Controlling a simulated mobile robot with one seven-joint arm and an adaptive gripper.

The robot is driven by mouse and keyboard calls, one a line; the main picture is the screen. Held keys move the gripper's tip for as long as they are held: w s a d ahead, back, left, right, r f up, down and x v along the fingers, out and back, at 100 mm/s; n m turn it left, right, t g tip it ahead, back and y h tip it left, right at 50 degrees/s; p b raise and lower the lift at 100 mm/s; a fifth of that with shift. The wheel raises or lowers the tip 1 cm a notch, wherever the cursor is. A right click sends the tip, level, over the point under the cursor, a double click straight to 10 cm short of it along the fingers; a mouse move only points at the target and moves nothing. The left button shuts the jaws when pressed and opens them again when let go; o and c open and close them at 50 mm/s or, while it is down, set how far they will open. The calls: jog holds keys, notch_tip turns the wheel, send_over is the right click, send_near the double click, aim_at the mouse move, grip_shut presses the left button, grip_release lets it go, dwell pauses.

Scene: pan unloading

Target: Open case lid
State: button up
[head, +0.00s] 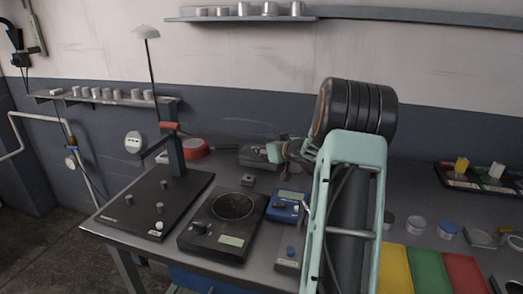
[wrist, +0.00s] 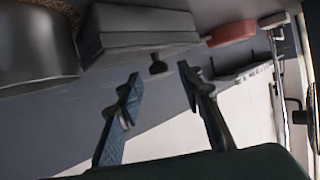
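A grey case (head: 252,157) lies near the back of the bench in the head view, partly hidden behind my gripper (head: 280,152). The wrist view shows the case (wrist: 140,38) close up, with a dark knob (wrist: 158,67) on the side facing the fingers. Its lid looks shut, though the edges are hard to make out. In the wrist view my gripper (wrist: 158,76) is open and empty. Its two fingers are spread, with the knob between and just beyond the fingertips. I cannot tell whether anything touches.
A red pan (head: 195,148) sits left of the case. A black stand (head: 150,205), a scale (head: 222,225) and a blue meter (head: 287,206) stand in front. A grey round vessel (wrist: 35,50) is beside the case. Coloured mats (head: 430,272) lie right of my arm.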

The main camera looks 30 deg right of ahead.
jog(key=shift+x, duration=0.9)
grip_shut()
